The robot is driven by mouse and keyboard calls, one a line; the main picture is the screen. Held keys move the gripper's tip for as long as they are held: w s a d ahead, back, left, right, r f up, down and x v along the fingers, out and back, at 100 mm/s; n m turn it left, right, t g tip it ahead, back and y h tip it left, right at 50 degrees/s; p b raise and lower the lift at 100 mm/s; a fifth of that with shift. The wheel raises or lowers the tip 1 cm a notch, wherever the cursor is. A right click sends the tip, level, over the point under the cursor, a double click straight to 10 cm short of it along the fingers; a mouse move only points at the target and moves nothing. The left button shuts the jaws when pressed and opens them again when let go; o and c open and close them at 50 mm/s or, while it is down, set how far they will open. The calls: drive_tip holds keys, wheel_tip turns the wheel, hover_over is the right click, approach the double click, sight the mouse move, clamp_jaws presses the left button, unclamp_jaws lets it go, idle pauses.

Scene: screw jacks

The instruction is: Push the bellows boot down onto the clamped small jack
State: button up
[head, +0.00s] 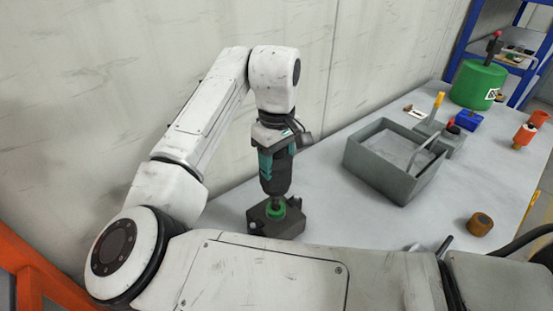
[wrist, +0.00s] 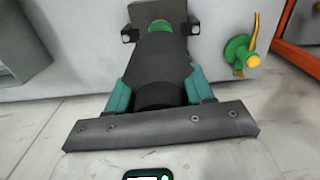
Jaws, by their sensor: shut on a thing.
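The black bellows boot (head: 275,184) hangs upright in my gripper (head: 277,164), which is shut on it with its teal fingers on either side. The small jack (head: 275,210) shows as a green part directly below the boot, held in a dark clamp block (head: 287,228) on the table. In the wrist view the boot (wrist: 160,60) lies between the teal fingers of my gripper (wrist: 158,88). The green of the jack (wrist: 158,25) shows just past the boot's far end, against the dark clamp block (wrist: 160,8). I cannot tell whether boot and jack touch.
A grey bin (head: 376,178) stands right of the clamp, with a brown cylinder (head: 480,224) near the front edge. A green drum (head: 477,84), a blue block (head: 468,120) and orange pieces (head: 524,136) sit farther back. A green-yellow fitting (wrist: 240,55) shows in the wrist view.

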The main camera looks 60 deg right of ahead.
sight(277, 181)
drive_tip(key=shift+f+b, duration=0.95)
drive_tip(key=shift+f, duration=1.35)
drive_tip(key=shift+f, duration=0.35)
drive_tip(key=shift+f+b, duration=0.35)
drive_tip(key=shift+f, duration=0.2)
drive_tip(key=shift+f, duration=0.35)
drive_tip(key=shift+f+b, duration=0.35)
drive_tip(key=shift+f, duration=0.35)
drive_tip(key=shift+f, duration=0.3)
drive_tip(key=shift+f+b, duration=0.3)
drive_tip(key=shift+f, duration=0.5)
drive_tip(key=o, duration=1.2)
